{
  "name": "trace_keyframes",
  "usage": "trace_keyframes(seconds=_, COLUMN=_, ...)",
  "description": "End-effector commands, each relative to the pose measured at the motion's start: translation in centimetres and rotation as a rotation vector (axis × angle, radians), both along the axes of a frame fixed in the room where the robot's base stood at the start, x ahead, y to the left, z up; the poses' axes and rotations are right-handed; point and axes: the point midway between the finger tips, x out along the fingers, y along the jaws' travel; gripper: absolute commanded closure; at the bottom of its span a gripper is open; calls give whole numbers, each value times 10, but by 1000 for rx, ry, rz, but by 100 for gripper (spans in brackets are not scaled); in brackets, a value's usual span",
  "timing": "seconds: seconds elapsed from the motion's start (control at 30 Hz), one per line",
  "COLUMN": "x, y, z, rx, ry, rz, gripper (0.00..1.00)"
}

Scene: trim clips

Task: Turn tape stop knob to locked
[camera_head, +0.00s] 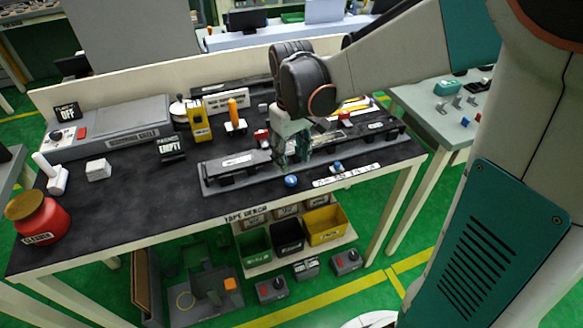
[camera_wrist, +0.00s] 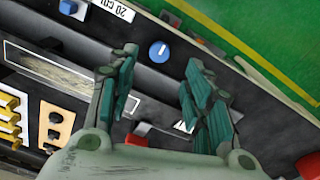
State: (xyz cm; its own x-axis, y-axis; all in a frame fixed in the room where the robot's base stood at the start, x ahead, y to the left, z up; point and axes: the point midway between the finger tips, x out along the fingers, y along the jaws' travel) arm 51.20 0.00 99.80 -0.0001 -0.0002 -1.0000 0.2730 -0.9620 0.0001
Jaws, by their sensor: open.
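In the wrist view the blue knob (camera_wrist: 158,51) shows a short white pointer line. I cannot read any locked mark beside it. My gripper (camera_head: 292,158) is above the fixture, just behind the knob in the head view, pointing down. In the wrist view its two teal fingers (camera_wrist: 161,58) are spread apart with nothing held, and the knob shows beyond them, between the tips. I cannot tell the exact height gap.
A second blue part (camera_head: 337,166) stands on the fixture to the right, by a white label strip (camera_head: 347,176). A yellow device (camera_head: 198,121) and an orange-handled tool (camera_head: 233,113) stand behind. A red jar (camera_head: 37,218) is at the left corner. The bench's left middle is mostly clear.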

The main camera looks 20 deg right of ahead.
Motion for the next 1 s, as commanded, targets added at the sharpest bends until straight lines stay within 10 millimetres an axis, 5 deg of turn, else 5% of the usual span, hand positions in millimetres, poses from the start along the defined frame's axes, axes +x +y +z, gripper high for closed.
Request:
trace_keyframes(seconds=0.3, x=0, y=0, z=34, rx=0, ry=0, rz=0, gripper=54)
trace_keyframes(seconds=1.0, x=-14, y=0, z=47, rx=0, ry=-46, rz=-19, gripper=54)
